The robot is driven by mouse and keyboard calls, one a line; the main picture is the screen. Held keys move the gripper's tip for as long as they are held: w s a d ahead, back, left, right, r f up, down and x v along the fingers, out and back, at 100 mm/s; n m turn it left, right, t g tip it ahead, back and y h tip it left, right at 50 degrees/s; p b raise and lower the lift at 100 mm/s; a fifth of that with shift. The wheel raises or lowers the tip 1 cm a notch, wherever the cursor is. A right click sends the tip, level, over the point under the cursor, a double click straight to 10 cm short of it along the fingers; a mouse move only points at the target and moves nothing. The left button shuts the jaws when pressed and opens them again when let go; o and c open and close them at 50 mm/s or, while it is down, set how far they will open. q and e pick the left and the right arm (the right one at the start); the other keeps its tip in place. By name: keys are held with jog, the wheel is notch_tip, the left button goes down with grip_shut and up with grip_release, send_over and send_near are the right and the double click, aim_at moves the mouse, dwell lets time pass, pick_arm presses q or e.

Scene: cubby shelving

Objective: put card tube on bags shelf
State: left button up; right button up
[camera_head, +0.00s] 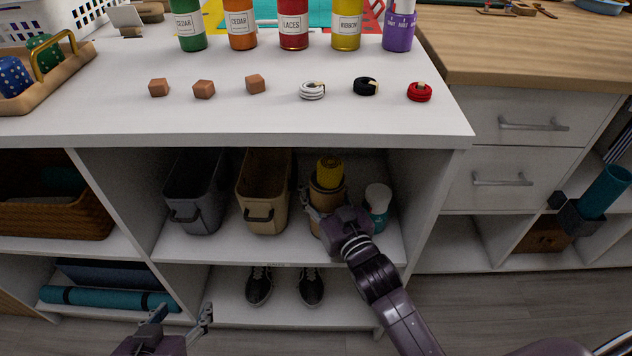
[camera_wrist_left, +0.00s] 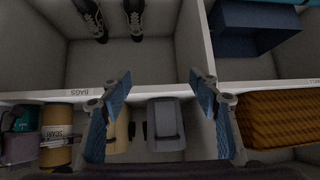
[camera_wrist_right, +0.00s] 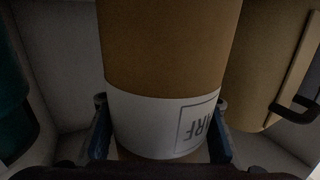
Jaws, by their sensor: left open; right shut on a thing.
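The card tube (camera_head: 325,199) is tan, with a white band and a yellow roll at its top. It is upright inside the bags shelf (camera_head: 226,245) compartment, between the beige bin and a teal bottle. My right gripper (camera_wrist_right: 160,128) is shut around its white band, partly lettered in the right wrist view. I cannot tell whether its base touches the shelf. The left wrist view shows the tube (camera_wrist_left: 56,137) and the shelf's BAGS label (camera_wrist_left: 83,94) upside down. My left gripper (camera_head: 181,316) is open and empty, low in front of the shelving.
A grey bin (camera_head: 197,195) and a beige bin (camera_head: 264,200) stand left of the tube. The teal bottle (camera_head: 377,203) with a white cap stands close on its right. Dark shoes (camera_head: 259,288) are on the shelf below. The counter (camera_head: 240,120) overhangs the compartment.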

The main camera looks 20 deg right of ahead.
aim_at(327, 205)
jog(key=o, duration=1.6)
jog(key=shift+r, duration=0.1)
pick_arm(q)
jog(key=s+a+f+g+y+p, duration=0.1)
jog(key=s+f+g, duration=0.4)
jog(key=s, duration=0.5)
jog(key=shift+a+f+p, duration=0.15)
jog(key=shift+a+p, duration=0.35)
jog(key=shift+a, duration=0.65)
pick_arm(e)
jog(key=s, duration=0.4)
jog(key=s+d, duration=0.1)
jog(key=s, duration=0.3)
jog(key=s+d, duration=0.1)
jog(key=s, duration=0.2)
jog(key=shift+s, duration=0.4)
pick_arm(q)
jog(key=shift+s, duration=0.1)
jog(key=shift+s, duration=0.1)
pick_arm(e)
jog(key=shift+s, duration=0.1)
